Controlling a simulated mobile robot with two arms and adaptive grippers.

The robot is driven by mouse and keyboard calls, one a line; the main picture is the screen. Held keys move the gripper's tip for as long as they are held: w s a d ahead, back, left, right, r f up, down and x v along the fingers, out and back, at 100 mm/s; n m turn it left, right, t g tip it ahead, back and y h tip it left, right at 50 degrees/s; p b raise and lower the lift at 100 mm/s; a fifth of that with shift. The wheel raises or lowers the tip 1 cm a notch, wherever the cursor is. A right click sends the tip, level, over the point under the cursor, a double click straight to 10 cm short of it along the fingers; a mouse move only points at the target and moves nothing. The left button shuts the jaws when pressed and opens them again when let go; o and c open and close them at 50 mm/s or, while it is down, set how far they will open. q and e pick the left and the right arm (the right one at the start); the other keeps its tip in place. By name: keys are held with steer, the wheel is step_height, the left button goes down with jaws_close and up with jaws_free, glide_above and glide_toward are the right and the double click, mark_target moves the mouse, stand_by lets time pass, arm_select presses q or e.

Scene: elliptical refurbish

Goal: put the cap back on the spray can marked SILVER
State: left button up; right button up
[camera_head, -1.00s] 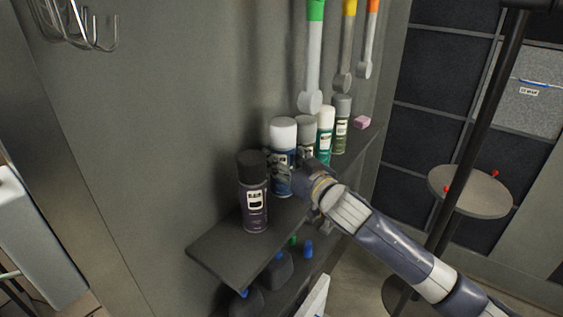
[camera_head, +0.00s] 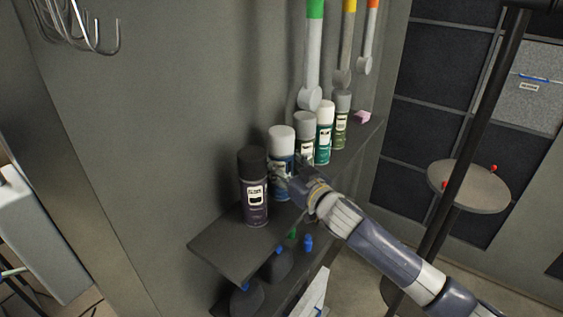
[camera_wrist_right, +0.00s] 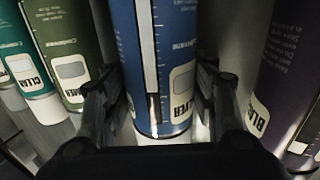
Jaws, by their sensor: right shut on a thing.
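The blue spray can marked SILVER (camera_head: 279,172) stands upright in the row on the wall shelf. A white cap (camera_head: 281,139) sits at its top. My right gripper (camera_head: 302,183) reaches in from the right and is shut on this can. In the right wrist view, the fingers (camera_wrist_right: 152,103) flank the blue can (camera_wrist_right: 165,40), with part of its SILVER label (camera_wrist_right: 182,90) showing. The fingertips' contact is partly hidden. My left gripper is not in view.
The purple BLACK can (camera_head: 253,195) stands close left on the shelf (camera_head: 222,250). A grey-capped can (camera_head: 304,128), the teal CLEAR can (camera_head: 324,135) and an olive can (camera_head: 341,125) stand close right. A pink block (camera_head: 363,117) lies at the far end.

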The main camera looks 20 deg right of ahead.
steer(key=o, duration=1.5)
steer(key=shift+f, duration=0.15)
steer(key=shift+r, duration=0.3)
steer(key=shift+b+v, duration=1.65)
steer(key=shift+v, duration=4.35)
steer(key=shift+f, duration=0.15)
